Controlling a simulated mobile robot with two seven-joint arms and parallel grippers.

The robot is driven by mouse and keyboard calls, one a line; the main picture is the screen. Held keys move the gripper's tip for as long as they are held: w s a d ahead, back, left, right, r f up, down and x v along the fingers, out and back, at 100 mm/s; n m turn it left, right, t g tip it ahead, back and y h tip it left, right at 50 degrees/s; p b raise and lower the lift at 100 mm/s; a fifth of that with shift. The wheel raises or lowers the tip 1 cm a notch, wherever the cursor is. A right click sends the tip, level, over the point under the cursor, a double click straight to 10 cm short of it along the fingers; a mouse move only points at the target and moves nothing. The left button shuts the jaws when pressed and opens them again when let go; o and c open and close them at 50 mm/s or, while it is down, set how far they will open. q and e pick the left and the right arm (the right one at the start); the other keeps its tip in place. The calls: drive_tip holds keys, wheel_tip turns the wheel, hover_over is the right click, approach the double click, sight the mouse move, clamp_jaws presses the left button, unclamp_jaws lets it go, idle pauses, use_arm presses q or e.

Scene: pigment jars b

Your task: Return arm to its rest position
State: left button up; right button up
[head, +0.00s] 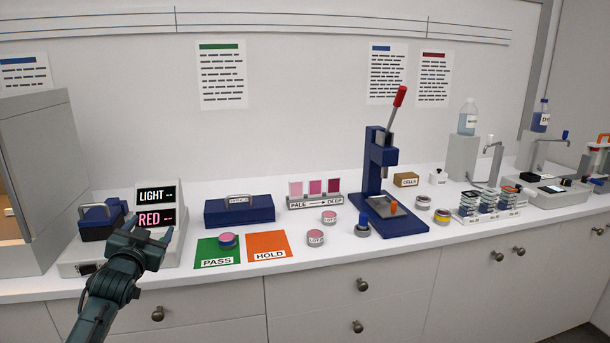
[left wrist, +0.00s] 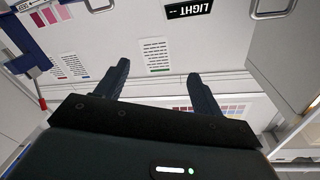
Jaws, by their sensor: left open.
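My left arm (head: 103,296) comes in from the lower left in the head view. Its left gripper (head: 149,233) is raised in front of the light meter, partly covering the meter's base. In the left wrist view the two dark fingers of the gripper (left wrist: 158,70) are spread apart with nothing between them. The light meter (head: 157,206) has a display reading LIGHT and RED. My right gripper is in neither view.
A pink-topped jar (head: 228,241) stands on the green PASS mat (head: 207,260). The orange HOLD mat (head: 268,241) is bare. Loose jars (head: 315,237), a blue press (head: 375,160) and a navy case (head: 238,210) stand nearby. A grey cabinet (head: 35,185) rises at left.

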use_arm(q)
drive_tip(key=s+d+f+g+h, duration=0.2)
drive_tip(key=s+d+f, duration=0.5)
drive_tip(key=s+f, duration=0.4)
drive_tip(key=s+d+f+g+h, duration=0.2)
drive_tip(key=s+d+f, duration=0.6)
drive_tip(key=s+f, duration=0.4)
wheel_tip(320, 180, down, 2)
drive_tip(key=shift+s+f+g, duration=0.15)
drive_tip(key=shift+s+g, duration=0.05)
drive_tip(key=shift+g, duration=0.5)
drive_tip(key=s+d+f, duration=0.1)
drive_tip(key=s+d, duration=0.1)
drive_tip(key=s, duration=0.3)
drive_tip(key=s+d+f+g+h, duration=0.1)
drive_tip(key=s+d, duration=0.1)
drive_tip(key=s, duration=0.4)
drive_tip(key=s+d+f+g, duration=0.1)
drive_tip(key=s+d, duration=0.1)
drive_tip(key=s, duration=0.3)
drive_tip(key=shift+s+d, duration=0.15)
